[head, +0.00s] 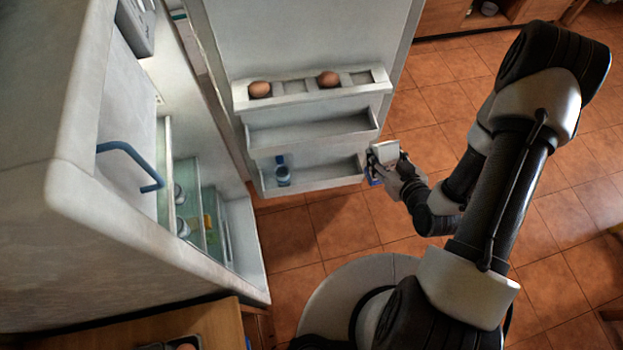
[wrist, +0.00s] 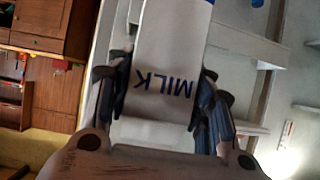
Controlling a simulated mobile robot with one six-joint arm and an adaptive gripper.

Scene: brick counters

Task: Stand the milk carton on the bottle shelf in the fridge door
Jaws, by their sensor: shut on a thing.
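My gripper (head: 390,172) is shut on the milk carton (head: 384,152), a small white box, just right of the open fridge door's lower shelves. In the wrist view the carton (wrist: 172,62) fills the space between my gripper's fingers (wrist: 165,90), with the word MILK upside down on it. The bottle shelf (head: 328,182) is the lowest shelf on the fridge door (head: 300,40). A small bottle with a blue cap (head: 282,172) stands at its left end, and the rest of that shelf looks empty. The carton appears beside the shelf's right end; the exact gap is unclear.
Above is an empty middle door shelf (head: 310,132), then an egg rack (head: 300,92) with two brown eggs. The open fridge body (head: 130,215) stands left, with a blue handle (head: 135,160). Tiled floor (head: 430,110) lies clear to the right.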

